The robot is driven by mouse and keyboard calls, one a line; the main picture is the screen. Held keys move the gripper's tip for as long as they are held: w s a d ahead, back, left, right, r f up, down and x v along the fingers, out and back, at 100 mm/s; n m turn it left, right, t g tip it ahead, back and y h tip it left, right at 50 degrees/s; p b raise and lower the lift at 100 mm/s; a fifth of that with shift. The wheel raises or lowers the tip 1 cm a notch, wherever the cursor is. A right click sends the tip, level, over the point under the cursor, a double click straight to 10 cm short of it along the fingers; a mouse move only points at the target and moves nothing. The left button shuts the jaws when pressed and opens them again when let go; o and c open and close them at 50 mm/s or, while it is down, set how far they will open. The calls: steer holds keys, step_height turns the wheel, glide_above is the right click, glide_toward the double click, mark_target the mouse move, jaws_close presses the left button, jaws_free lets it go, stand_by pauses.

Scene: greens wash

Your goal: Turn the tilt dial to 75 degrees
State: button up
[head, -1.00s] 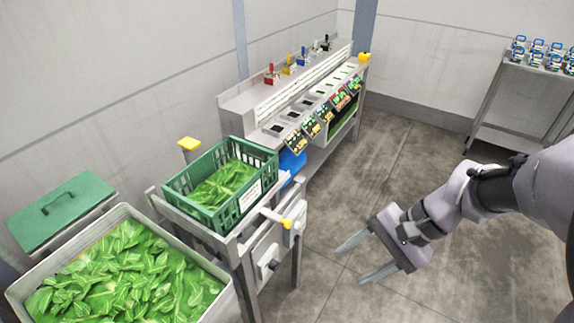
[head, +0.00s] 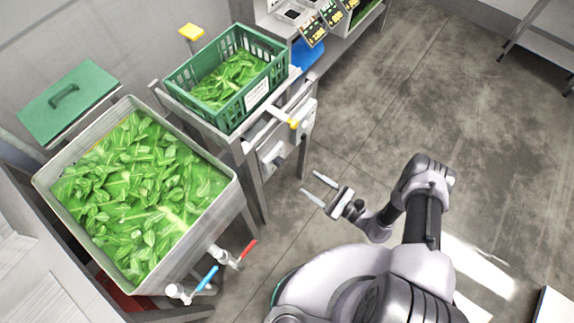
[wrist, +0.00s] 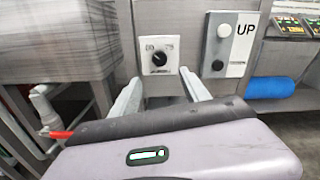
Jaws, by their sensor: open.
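The tilt dial is a black knob (wrist: 159,58) on a white square plate, on the front of the metal stand, in the wrist view. It also shows small on its plate in the head view (head: 276,157). The plate's printed marks are too small to read, so I cannot tell the dial's angle. My gripper (head: 312,185) is open and empty. It is apart from the dial, in front of the stand. In the wrist view the two fingers (wrist: 160,85) point toward the plate, one to each side below the knob.
A panel marked UP (wrist: 238,45) with round buttons is right of the dial. A green crate (head: 258,95) of leaves sits on the stand, with a yellow-tipped lever (head: 292,124) at its front. A steel sink (head: 237,190) of leaves with red and blue valve handles is left.

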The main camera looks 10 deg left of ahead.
mark_target(282, 164)
steer(key=b+x, duration=0.1)
steer(key=x, duration=1)
steer(key=shift+a+b, duration=0.2)
steer(key=shift+b, duration=0.1)
jaws_close()
